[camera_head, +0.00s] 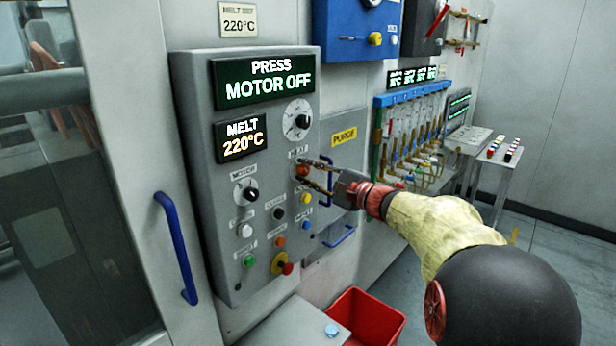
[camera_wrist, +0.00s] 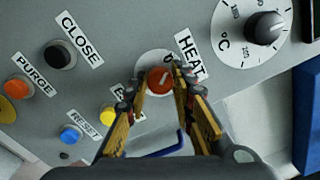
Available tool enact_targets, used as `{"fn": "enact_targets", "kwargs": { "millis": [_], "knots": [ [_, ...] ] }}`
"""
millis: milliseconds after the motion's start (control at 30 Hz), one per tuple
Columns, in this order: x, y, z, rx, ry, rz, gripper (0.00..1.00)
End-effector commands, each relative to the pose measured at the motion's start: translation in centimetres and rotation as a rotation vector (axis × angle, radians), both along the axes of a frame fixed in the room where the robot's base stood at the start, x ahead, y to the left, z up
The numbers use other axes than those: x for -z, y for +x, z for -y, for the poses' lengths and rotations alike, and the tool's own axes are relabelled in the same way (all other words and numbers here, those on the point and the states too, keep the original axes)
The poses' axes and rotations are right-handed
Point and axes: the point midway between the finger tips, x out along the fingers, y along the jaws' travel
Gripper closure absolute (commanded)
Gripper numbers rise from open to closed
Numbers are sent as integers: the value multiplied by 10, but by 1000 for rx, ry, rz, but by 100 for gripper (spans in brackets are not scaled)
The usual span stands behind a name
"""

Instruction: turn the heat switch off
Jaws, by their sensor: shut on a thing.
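The heat switch (camera_head: 302,171) is a round orange-red knob on the grey control panel (camera_head: 203,110). It also shows in the wrist view (camera_wrist: 160,80), with a pale pointer line and a HEAT label beside it. My gripper (camera_head: 308,172) reaches in from the right, its two fingers on either side of the knob. In the wrist view my gripper (camera_wrist: 160,83) is shut on the knob. The fingers partly hide the dial plate and its lettering. The display (camera_head: 264,75) reads PRESS MOTOR OFF, and the melt display (camera_head: 240,139) reads 220°C.
A motor knob (camera_head: 246,194) and several coloured buttons sit close by, including a yellow one (camera_head: 306,198). A temperature dial (camera_head: 297,120) is above. A blue door handle (camera_head: 177,248) stands left. A red bin (camera_head: 368,316) is below.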

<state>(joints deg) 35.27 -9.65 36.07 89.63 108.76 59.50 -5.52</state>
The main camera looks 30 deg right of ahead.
Motion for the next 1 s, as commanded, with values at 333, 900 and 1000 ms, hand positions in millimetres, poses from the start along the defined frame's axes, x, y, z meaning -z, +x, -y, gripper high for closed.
{"fn": "enact_targets", "kwargs": {
  "millis": [333,900,1000],
  "knots": [
    [0,0,0,0,-1,0,72],
    [0,-1,0,0,0,0,57],
    [0,-7,3,1,-1,1,57]
  ]
}}
